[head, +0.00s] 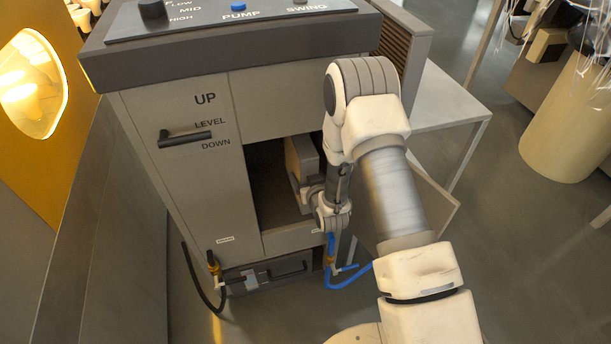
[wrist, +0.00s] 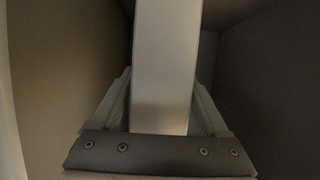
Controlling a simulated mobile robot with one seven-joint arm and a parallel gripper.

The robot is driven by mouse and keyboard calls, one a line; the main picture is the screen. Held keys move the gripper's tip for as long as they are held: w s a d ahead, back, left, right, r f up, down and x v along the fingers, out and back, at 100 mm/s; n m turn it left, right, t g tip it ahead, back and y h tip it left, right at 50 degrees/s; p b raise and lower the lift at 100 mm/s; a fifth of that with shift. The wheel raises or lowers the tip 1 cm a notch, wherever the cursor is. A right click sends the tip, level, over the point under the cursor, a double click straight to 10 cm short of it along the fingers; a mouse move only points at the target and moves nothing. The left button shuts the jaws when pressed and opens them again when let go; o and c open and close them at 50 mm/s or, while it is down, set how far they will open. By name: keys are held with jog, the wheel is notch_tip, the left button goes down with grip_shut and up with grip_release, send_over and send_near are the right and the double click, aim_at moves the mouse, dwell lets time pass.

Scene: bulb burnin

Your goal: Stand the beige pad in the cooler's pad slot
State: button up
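The cooler (head: 180,210) is a tall grey-beige cabinet with an open, dark pad slot (head: 265,180) in its front. The beige pad (head: 299,158) stands roughly upright at the right side of this opening, partly inside. My arm hides some of it. In the wrist view the pad (wrist: 166,65) runs up the middle between my two fingers, with walls on both sides. My gripper (head: 306,188) is at the opening, shut on the pad; the fingers (wrist: 166,110) lie against both its sides. The pad's far end and the slot floor beneath it are hidden.
An open door panel (head: 432,212) stands out right of the opening, behind my arm. A lever handle (head: 185,139) is on the left front. A yellow panel (head: 62,150) is left; a grey table (head: 440,100) is right.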

jog(key=shift+o, duration=0.7)
jog(key=p+v, duration=0.2)
jog(key=v, duration=1)
jog(key=shift+r+p, duration=0.25)
jog(key=shift+p, duration=0.15)
jog(key=shift+s, duration=0.1)
